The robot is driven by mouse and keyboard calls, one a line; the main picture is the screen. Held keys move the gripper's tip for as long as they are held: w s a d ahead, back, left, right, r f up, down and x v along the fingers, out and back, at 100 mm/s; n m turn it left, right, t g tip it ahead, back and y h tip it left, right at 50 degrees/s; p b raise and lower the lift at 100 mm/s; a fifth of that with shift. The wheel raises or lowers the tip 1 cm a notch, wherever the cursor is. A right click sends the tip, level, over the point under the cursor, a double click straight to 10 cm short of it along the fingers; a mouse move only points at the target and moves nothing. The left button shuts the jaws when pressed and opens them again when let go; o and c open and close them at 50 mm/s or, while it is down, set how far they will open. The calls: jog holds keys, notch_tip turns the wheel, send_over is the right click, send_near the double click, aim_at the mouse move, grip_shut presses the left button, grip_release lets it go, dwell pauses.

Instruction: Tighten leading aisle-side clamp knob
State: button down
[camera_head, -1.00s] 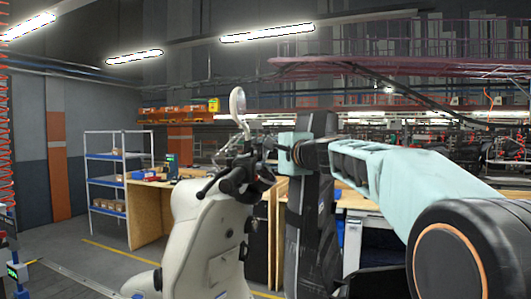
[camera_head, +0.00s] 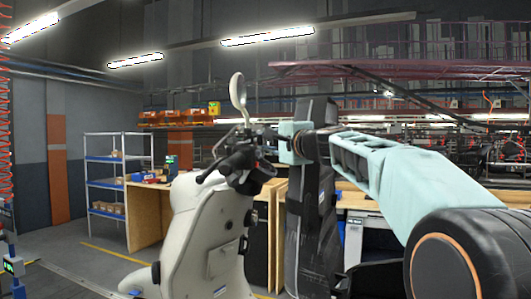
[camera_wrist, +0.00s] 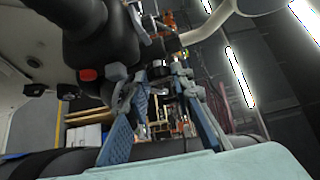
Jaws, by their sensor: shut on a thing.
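A cream scooter (camera_head: 205,235) stands upright left of my arm, with dark handlebar controls (camera_head: 240,165) and a round mirror (camera_head: 238,92) on a stalk. My gripper (camera_wrist: 160,78) reaches in beside the handlebar. Its two blue-padded fingers are closed in on a small part between their tips. That part is mostly hidden and too small to make out, so I cannot tell whether it is the clamp knob. In the wrist view, a dark handlebar housing with a red button (camera_wrist: 88,74) is left of the fingertips, and the pale mirror stalk (camera_wrist: 208,25) is at upper right.
A blue-and-white shelf rack (camera_head: 105,180) and a wooden workbench (camera_head: 145,215) with boxes stand behind at left. A tall dark upright shape (camera_head: 312,215) stands close behind my wrist. Open floor with a yellow line (camera_head: 105,250) is at lower left.

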jog(key=shift+b, duration=0.3)
jog(key=c, duration=1.7)
grip_release()
jog(key=v, duration=1.2)
jog(key=shift+f, duration=0.2)
jog(key=shift+d, duration=0.1)
